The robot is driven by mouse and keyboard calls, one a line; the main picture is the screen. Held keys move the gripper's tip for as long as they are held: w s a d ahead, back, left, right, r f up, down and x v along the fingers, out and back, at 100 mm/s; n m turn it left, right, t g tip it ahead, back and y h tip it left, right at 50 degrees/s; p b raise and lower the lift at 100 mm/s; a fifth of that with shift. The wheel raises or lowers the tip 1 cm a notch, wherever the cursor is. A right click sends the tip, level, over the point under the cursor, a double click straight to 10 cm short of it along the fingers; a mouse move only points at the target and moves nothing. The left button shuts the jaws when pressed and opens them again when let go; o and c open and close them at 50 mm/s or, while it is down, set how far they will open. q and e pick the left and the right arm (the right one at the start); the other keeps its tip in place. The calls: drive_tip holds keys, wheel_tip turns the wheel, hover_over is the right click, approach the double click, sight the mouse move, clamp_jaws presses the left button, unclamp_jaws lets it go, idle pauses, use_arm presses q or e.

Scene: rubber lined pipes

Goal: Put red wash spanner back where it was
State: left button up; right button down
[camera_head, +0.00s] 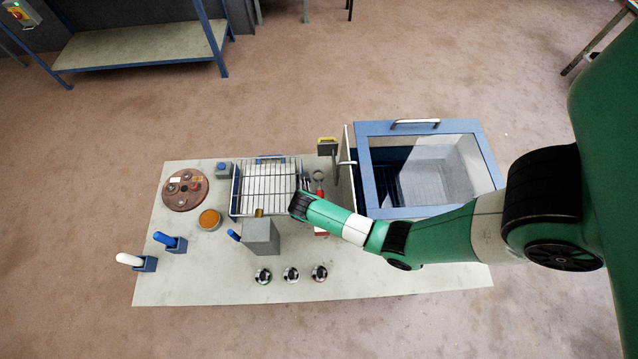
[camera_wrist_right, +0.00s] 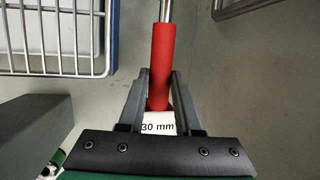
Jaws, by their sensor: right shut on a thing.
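The red spanner (camera_wrist_right: 160,60) has a red handle and a steel shaft that runs out of the top of the right wrist view. In the head view its red handle (camera_head: 319,190) shows just right of the wire basket. My right gripper (camera_wrist_right: 160,78) is shut on the red handle, with one dark finger on each side. A white "30 mm" label (camera_wrist_right: 158,127) shows below the handle's end, between the fingers. The spanner's head is out of the right wrist view. My left gripper is not in view.
The wire basket (camera_head: 268,186) stands close left of the spanner, its rim (camera_wrist_right: 55,74) near my fingers. A grey block (camera_head: 261,237) stands in front of the basket. A blue-framed glass-lidded cabinet (camera_head: 362,128) stands to the right. The table's front right is largely clear.

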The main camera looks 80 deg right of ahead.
drive_tip(key=shift+w+d+f, duration=0.15)
drive_tip(key=shift+d+f, duration=0.05)
drive_tip(key=shift+f, duration=0.05)
drive_tip(key=shift+w+d+f+b, duration=0.15)
drive_tip(key=shift+f+b, duration=0.7)
drive_tip(key=shift+f, duration=1)
drive_tip(key=c, duration=0.6)
unclamp_jaws()
